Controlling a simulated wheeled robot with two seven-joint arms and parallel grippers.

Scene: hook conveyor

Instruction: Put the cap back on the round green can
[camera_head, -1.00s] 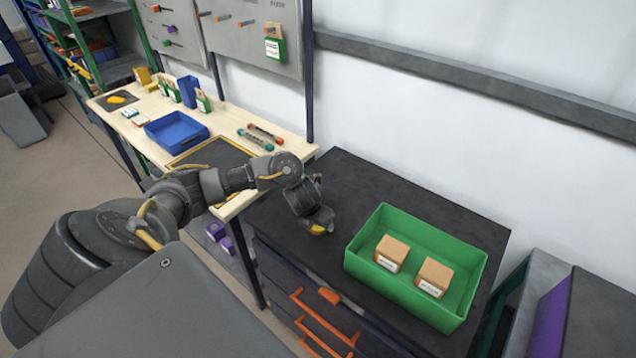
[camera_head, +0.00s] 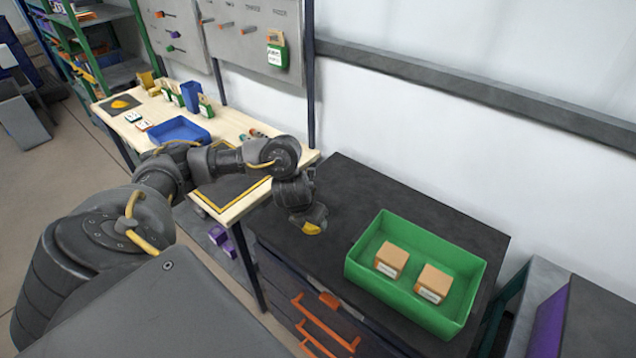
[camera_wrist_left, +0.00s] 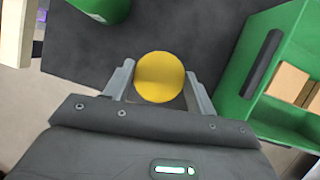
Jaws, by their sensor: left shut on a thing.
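My left gripper (camera_wrist_left: 158,88) is shut on a round yellow cap (camera_wrist_left: 159,76), held between its two fingers. In the head view the left gripper (camera_head: 312,227) is over the dark cabinet top, left of the green tray. A green rounded thing, likely the round green can (camera_wrist_left: 103,7), is cut off at the top left of the wrist view, apart from the cap. I cannot make out the can in the head view, where my arm may hide it. My right gripper is not in view.
A green tray (camera_head: 372,279) with two cardboard boxes stands on the dark cabinet top (camera_head: 365,185), right of the gripper. A wooden workbench (camera_head: 235,118) with a blue bin (camera_head: 178,131) is at the left. The cabinet top behind the tray is clear.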

